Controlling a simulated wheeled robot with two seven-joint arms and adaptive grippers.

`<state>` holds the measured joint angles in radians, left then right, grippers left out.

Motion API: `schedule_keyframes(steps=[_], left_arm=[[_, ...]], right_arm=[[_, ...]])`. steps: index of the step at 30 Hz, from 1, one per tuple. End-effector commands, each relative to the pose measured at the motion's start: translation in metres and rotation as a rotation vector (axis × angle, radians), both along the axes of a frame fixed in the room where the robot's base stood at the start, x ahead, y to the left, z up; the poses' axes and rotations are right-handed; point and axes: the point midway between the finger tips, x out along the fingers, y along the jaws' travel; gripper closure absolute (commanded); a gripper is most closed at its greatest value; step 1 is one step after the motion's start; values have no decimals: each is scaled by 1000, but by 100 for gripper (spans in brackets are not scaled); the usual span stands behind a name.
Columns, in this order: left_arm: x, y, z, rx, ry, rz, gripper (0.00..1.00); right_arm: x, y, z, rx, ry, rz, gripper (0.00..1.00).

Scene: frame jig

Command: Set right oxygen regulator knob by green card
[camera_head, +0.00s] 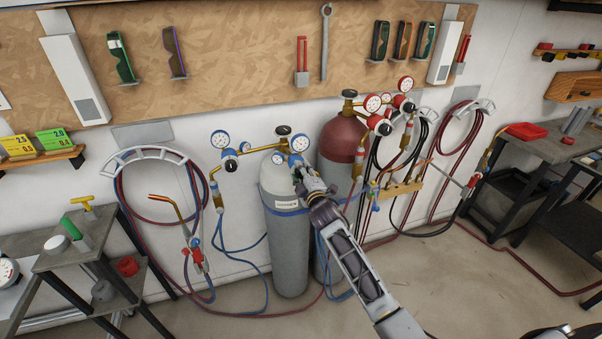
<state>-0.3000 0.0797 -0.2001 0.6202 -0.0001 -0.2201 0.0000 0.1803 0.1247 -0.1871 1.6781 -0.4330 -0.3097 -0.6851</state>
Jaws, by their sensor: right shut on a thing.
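A grey oxygen cylinder (287,245) with a label stands against the wall. A regulator with gauges is mounted on each side of its top. The right oxygen regulator's gauge (300,142) faces me; its needle is too small to read. My right gripper (298,169) is shut on the right oxygen regulator knob, which is mostly hidden behind the fingers. The left oxygen regulator (230,154) has a dark knob under its gauge. The green card (54,141) stands on the left shelf beside the yellow card (17,146); it seems to read 2.0 and 0.5. My left gripper is out of view.
A red cylinder (343,140) with its own regulators stands close on the right. Hoses hang on a wall hook (146,154) at left and on hooks at right. A cart (75,262) stands at lower left. Open floor lies in front of the cylinders.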

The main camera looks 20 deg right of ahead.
Motion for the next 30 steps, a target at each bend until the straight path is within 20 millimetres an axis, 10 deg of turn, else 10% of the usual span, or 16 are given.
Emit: schedule_keyframes(steps=[12,13,17,30], left_arm=[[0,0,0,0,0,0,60],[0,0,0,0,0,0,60],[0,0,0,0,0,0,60],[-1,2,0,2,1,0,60]], right_arm=[[0,0,-2,8,4,0,88],[0,0,-2,8,4,0,60],[0,0,-2,8,3,0,43],[-1,0,0,7,1,0,42]])
